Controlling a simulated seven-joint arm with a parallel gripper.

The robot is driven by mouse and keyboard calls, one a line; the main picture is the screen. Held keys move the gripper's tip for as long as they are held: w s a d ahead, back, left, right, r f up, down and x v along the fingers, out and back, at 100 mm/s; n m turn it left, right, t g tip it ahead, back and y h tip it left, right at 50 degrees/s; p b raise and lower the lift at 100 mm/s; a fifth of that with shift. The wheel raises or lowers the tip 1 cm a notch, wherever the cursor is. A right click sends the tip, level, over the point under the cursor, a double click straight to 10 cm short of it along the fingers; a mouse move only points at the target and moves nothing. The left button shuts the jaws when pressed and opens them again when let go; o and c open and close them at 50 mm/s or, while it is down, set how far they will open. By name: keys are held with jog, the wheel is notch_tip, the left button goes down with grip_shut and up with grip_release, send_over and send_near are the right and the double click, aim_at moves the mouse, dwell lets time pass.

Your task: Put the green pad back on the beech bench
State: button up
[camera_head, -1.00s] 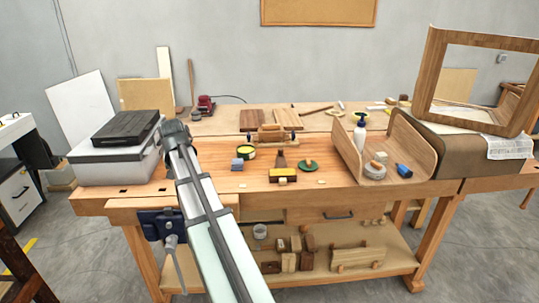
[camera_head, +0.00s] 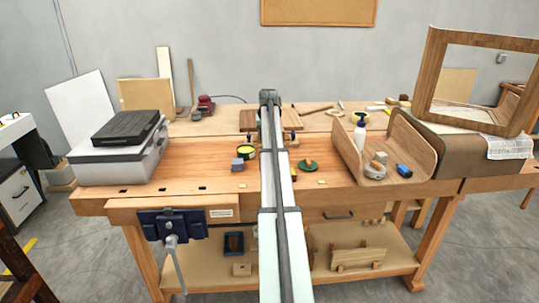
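A round green pad (camera_head: 308,166), with a small brown piece on it, lies on the beech bench (camera_head: 185,180), right of my arm. The bench has a light wooden top, a front vise and a lower shelf. My arm stands upright across the middle of the view and hides a strip of the bench. My gripper does not show in this view, so what it holds cannot be seen.
A blue-grey block (camera_head: 237,165) and a yellow-rimmed tin (camera_head: 245,152) stand left of my arm. A curved wooden shell (camera_head: 408,140) holds a white bottle (camera_head: 360,133) and a blue item. A grey case (camera_head: 120,160) fills the left end.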

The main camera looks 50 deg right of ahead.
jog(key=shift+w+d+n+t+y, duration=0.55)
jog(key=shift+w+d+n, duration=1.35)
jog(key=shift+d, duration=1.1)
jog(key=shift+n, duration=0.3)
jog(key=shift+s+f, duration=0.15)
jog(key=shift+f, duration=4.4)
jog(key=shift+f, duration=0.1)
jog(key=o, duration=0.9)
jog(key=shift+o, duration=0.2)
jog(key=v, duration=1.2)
